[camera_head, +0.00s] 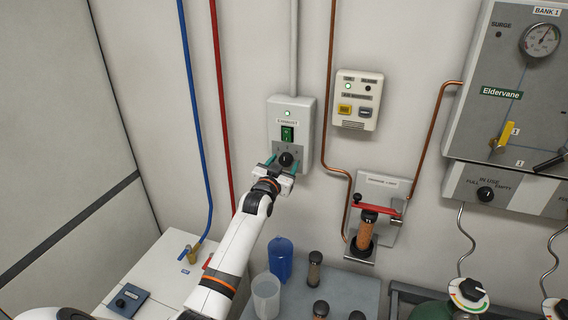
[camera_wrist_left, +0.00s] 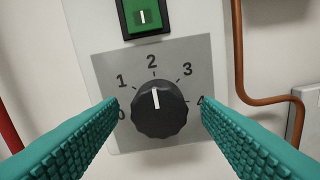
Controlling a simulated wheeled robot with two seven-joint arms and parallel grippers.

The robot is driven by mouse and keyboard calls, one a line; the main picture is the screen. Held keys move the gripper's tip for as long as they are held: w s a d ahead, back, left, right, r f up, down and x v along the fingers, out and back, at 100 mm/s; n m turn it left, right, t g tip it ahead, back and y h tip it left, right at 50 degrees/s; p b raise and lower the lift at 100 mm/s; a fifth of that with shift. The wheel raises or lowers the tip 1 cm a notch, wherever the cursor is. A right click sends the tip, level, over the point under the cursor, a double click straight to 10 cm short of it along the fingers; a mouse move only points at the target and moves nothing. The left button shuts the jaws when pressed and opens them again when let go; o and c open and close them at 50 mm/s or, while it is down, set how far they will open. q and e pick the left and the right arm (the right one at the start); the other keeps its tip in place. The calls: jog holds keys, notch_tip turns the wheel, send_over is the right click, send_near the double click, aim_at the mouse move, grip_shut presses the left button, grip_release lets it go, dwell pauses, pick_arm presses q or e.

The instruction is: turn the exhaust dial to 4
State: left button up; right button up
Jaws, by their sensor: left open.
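The exhaust dial (camera_wrist_left: 160,110) is a round black knob with a white pointer line, on a grey plate marked 0 to 4. In the left wrist view its line points almost straight up, near the 2. In the head view the dial (camera_head: 286,159) sits low on the grey exhaust box (camera_head: 304,112) on the wall. My left gripper (camera_head: 281,165) is at the dial, its teal fingers open. In the left wrist view the fingers (camera_wrist_left: 160,117) stand to either side of the knob, with visible gaps. My right gripper is not in view.
A green switch (camera_head: 287,134) sits above the dial, under a lit green lamp. An alarm-like panel (camera_head: 358,99) and copper pipe (camera_head: 330,150) are to the right.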

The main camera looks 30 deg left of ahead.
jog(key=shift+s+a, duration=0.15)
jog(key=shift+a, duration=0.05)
pick_arm(q)
jog(key=shift+s, duration=0.15)
jog(key=shift+c, duration=0.4)
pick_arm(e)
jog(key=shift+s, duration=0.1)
pick_arm(q)
jog(key=c, duration=0.9)
